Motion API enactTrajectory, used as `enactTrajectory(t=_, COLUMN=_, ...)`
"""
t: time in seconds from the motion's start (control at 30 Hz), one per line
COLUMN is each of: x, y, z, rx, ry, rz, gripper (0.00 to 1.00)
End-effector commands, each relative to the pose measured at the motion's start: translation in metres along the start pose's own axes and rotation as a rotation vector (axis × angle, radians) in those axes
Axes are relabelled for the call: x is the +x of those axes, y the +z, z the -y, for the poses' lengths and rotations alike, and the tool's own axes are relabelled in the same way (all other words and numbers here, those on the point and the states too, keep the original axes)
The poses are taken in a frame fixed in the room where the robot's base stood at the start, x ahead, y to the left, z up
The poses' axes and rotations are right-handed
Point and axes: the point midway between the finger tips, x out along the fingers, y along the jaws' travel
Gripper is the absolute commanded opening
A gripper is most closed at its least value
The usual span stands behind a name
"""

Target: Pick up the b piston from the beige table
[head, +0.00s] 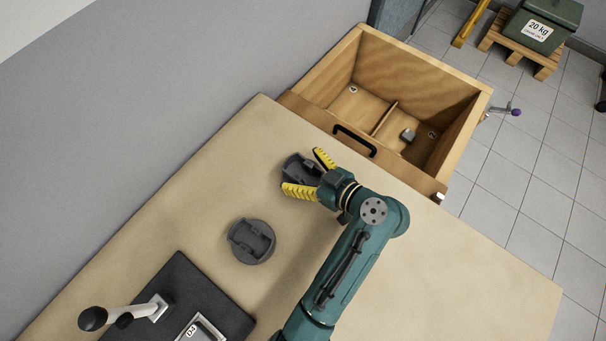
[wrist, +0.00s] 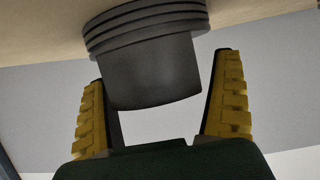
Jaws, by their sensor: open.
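Two dark grey pistons are on the beige table (head: 190,195). One piston (head: 297,168) lies near the drawer, between the open yellow fingers of my gripper (head: 304,176). The other piston (head: 251,242) stands apart, closer to the black mat. I see no letter on either piston, so I cannot tell which is b. In the wrist view a piston (wrist: 155,65) with ringed grooves sits between and beyond the two yellow fingers of my gripper (wrist: 165,75). The fingers are spread, with a gap visible on each side of it.
An open wooden drawer (head: 430,85) with a divider and a small grey part (head: 408,134) stands beyond the table's far edge. A black mat (head: 185,285) with a lever handle (head: 125,315) lies at the lower left. The table's right side is clear.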

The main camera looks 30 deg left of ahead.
Motion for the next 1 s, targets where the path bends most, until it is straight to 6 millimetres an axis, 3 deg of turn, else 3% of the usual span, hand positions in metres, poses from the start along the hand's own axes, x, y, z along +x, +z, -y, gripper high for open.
enactTrajectory(t=0.1, x=-0.001, y=0.0, z=0.0, rx=0.0, ry=0.0, rz=0.0, gripper=0.92)
enactTrajectory(t=0.47, x=-0.001, y=0.0, z=0.0, rx=0.0, ry=0.0, rz=0.0, gripper=0.23)
enactTrajectory(t=0.77, x=-0.005, y=-0.01, z=-0.001, rx=-0.007, ry=0.002, rz=-0.003, gripper=0.22)
enactTrajectory(t=1.0, x=-0.025, y=-0.06, z=-0.001, rx=-0.007, ry=0.002, rz=-0.003, gripper=0.22)
